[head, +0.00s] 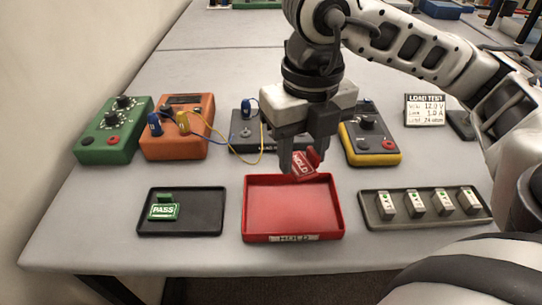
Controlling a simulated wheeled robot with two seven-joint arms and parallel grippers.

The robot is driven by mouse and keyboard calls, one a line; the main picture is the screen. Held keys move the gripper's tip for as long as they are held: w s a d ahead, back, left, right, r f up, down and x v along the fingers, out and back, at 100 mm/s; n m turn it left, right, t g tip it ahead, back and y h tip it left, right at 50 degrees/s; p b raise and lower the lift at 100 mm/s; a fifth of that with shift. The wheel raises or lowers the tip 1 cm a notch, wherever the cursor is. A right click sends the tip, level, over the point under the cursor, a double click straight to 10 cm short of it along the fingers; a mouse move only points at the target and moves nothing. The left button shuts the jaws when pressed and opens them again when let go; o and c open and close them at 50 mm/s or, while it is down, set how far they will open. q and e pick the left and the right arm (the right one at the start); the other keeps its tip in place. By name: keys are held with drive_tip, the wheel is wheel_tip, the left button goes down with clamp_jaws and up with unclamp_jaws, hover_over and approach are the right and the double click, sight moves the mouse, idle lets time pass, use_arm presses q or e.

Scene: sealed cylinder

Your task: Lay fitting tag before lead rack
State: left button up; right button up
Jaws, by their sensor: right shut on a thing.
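My right gripper (303,154) points down and is shut on a red HOLD tag (302,168). It holds the tag tilted over the back part of a red tray (293,237) labelled HOLD. A green PASS tag (163,211) stands in a black tray (210,229) to the left. I cannot tell for certain which thing is the lead rack; a dark grey unit (245,143) with a blue plug and yellow lead stands behind the red tray, partly hidden by my gripper. My left gripper is not in view.
A green box (112,142), an orange meter (172,145) with leads and a yellow-edged meter (372,158) stand at the back. A LOAD TEST sign (424,109) stands right. A grey tray (375,221) holds several small modules. Bare table (90,225) shows at left.

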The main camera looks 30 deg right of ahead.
drive_tip(key=w+d+f+p, duration=0.1)
drive_tip(key=w+d+f, duration=0.15)
drive_tip(key=w, duration=0.35)
hover_over(275, 169)
drive_tip(key=f, duration=0.5)
drive_tip(key=shift+s+a+f+p, duration=0.1)
drive_tip(key=shift+s+f+p, duration=0.1)
drive_tip(key=shift+s+p, duration=0.15)
drive_tip(key=shift+w+f, duration=0.15)
drive_tip(key=shift+f, duration=0.05)
drive_tip(key=f+p, duration=0.1)
drive_tip(key=f, duration=0.2)
drive_tip(key=shift+w, duration=0.2)
drive_tip(key=shift+f, duration=0.3)
